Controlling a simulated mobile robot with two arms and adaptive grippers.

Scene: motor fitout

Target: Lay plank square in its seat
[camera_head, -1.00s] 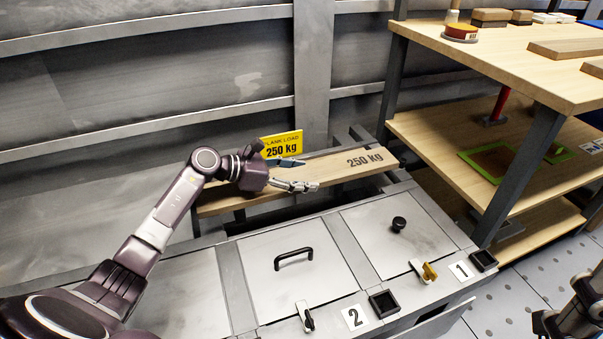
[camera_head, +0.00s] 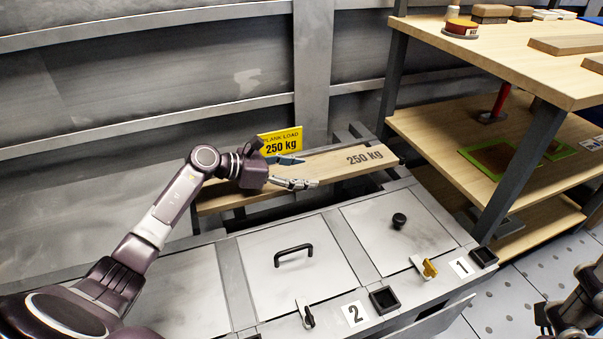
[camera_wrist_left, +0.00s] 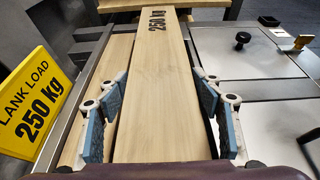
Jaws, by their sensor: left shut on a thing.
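The plank (camera_head: 340,162) is light wood, marked "250 kg" near its right end in the head view. It lies along the wall behind the grey cabinet tops. My left gripper (camera_head: 300,172) is shut on it near its middle. In the left wrist view, the blue-padded fingers (camera_wrist_left: 158,112) stand on either side of the plank (camera_wrist_left: 160,80). A second wooden board (camera_wrist_left: 102,95) lies alongside it, to its left. The seat itself cannot be clearly made out beneath the plank. My right arm shows only in part at the lower right edge of the head view; its jaws cannot be judged.
A yellow "PLANK LOAD 250 kg" sign (camera_head: 281,144) stands behind the plank. In front are grey cabinet lids with a black handle (camera_head: 294,252) and a black knob (camera_head: 399,220). A wooden shelf unit (camera_head: 470,63) stands close beyond the plank's right end.

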